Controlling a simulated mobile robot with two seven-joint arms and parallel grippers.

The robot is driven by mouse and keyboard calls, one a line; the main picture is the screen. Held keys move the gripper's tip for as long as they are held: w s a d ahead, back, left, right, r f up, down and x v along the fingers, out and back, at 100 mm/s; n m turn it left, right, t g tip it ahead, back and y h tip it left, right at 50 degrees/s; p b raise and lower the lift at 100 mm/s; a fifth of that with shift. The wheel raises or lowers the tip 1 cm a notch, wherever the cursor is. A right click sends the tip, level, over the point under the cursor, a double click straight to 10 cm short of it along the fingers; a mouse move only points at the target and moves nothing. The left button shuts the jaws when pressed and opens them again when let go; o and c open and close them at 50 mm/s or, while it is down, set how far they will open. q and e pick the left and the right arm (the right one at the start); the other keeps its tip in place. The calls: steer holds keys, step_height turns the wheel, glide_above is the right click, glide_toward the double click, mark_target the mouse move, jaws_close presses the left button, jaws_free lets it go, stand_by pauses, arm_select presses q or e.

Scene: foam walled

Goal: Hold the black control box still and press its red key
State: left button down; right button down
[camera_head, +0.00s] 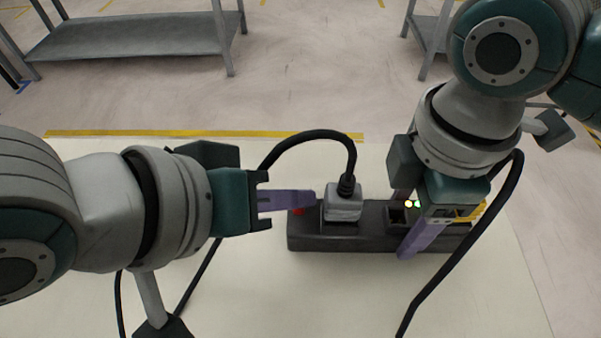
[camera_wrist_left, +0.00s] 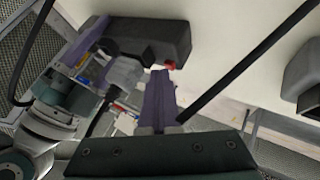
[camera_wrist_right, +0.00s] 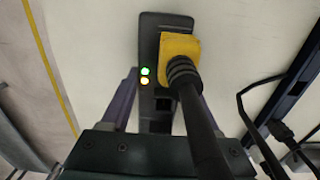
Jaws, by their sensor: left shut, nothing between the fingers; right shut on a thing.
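The black control box (camera_head: 370,243) lies on the pale tabletop. Its red key (camera_head: 298,211) is at its left end, partly hidden behind the left fingers; it also shows in the left wrist view (camera_wrist_left: 171,65). My left gripper (camera_head: 308,198) is shut and empty, its purple fingertips right at the red key. I cannot tell whether they touch it. My right gripper (camera_head: 404,225) is shut on the box, one purple finger along each long side, near its middle right. The right wrist view also shows this gripper (camera_wrist_right: 158,98) straddling the box (camera_wrist_right: 152,22).
A grey plug (camera_head: 343,204) with a thick black cable sits in the box beside the red key. A yellow plug (camera_head: 478,212) with another black cable is at the right end. Green and yellow lights (camera_wrist_right: 145,76) glow on the box. The tabletop (camera_head: 290,290) in front is mostly clear.

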arm_select(q)
steer(key=shift+r, duration=0.8)
steer(key=shift+r, duration=0.1)
step_height(320, 180, up, 5)
steer(key=shift+f, duration=0.1)
stand_by(0.7)
arm_select(e)
steer(key=shift+c, duration=0.2)
jaws_free()
steer(key=shift+r, duration=0.1)
